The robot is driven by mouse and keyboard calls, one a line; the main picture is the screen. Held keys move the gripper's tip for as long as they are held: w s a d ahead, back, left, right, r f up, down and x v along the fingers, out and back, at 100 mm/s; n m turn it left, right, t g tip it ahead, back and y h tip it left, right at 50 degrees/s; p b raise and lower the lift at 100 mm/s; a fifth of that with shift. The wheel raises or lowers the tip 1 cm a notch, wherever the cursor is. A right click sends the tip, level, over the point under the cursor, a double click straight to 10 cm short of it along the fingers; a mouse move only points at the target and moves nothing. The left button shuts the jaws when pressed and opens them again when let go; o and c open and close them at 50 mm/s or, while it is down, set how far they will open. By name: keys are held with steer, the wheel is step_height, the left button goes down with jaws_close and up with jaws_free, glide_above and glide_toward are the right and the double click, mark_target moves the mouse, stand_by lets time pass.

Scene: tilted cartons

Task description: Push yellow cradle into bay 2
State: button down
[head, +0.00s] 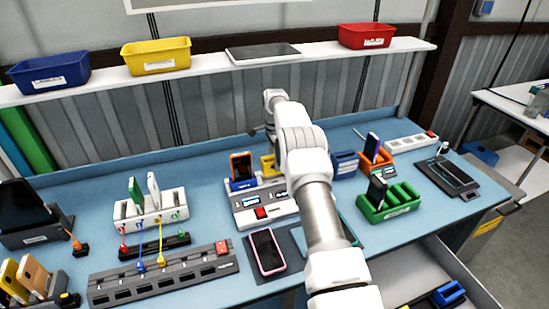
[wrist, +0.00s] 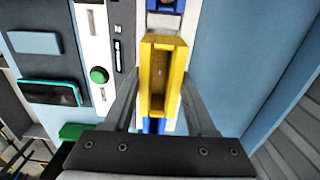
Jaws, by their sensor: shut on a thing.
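The yellow cradle (wrist: 163,72) sits between the fingers of my gripper (wrist: 163,85) in the wrist view, long side running up the picture. My gripper is shut on it. In the head view the cradle (head: 267,163) shows partly, left of my arm, at the back of the white dock unit (head: 250,207). In the wrist view one blue part (wrist: 165,20) lies above the cradle and another blue part (wrist: 152,125) below it. In the head view my arm hides the gripper and part of the dock.
A blue cradle with an orange phone (head: 241,165) stands just left of the yellow cradle. Blue (head: 345,163) and orange (head: 375,160) holders stand to the right. A green rack (head: 390,205) and a pink-edged phone (head: 266,250) lie nearer. Blue table surface is clear behind the dock.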

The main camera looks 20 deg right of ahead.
mark_target(275, 173)
steer(key=shift+f+b, duration=1.2)
steer(key=shift+f, duration=1.2)
steer(key=shift+s+f+b, duration=0.2)
steer(key=shift+f+b, duration=0.25)
steer(key=shift+f, duration=0.25)
stand_by(0.6)
steer(key=shift+c, duration=0.6)
jaws_free()
steer(key=shift+f, duration=0.1)
step_height(275, 173, up, 18)
steer(key=p, duration=0.3)
steer(key=shift+w+r, duration=0.25)
